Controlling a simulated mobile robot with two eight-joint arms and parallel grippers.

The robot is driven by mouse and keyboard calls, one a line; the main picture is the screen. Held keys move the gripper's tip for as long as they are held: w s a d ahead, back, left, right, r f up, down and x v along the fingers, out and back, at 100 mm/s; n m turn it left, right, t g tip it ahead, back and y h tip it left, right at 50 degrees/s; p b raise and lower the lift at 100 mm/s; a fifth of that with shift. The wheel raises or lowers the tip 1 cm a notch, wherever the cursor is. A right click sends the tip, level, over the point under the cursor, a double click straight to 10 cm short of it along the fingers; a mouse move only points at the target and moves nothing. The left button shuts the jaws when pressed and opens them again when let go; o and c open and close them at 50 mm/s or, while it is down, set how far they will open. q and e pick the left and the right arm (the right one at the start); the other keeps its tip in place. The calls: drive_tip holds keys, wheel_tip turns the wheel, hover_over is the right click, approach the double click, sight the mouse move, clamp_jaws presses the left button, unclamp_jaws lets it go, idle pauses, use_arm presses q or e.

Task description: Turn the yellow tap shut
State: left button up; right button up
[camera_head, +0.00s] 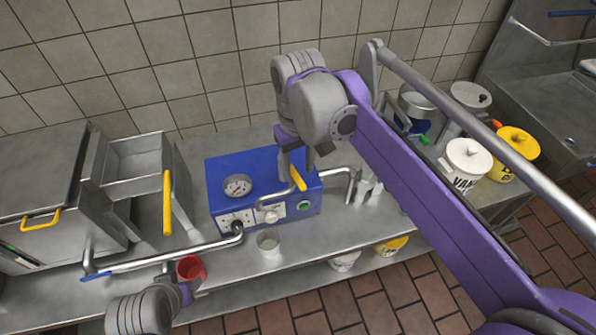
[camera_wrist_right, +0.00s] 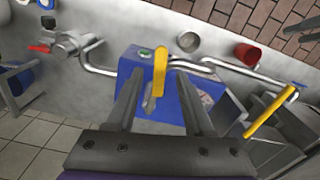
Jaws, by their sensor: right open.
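My right gripper (camera_head: 298,165) is open above the blue box, close to the tap. In the right wrist view, the tap (camera_wrist_right: 160,68) shows between the two spread fingers of my right gripper (camera_wrist_right: 158,75); I cannot tell whether they touch it. My left arm shows at the lower left of the head view, its gripper (camera_head: 187,290) near a red cup (camera_head: 190,268); its fingers cannot be made out.
A metal cup (camera_head: 268,242) stands before the blue box. Bent steel pipes (camera_head: 350,185) run from both its sides. A second yellow handle (camera_head: 167,203) rises at the left beside a metal basin (camera_head: 135,158). A white lidded tub (camera_head: 467,160) and a yellow one (camera_head: 515,142) stand right.

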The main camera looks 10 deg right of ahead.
drive_tip(key=shift+f, duration=1.05)
clamp_jaws()
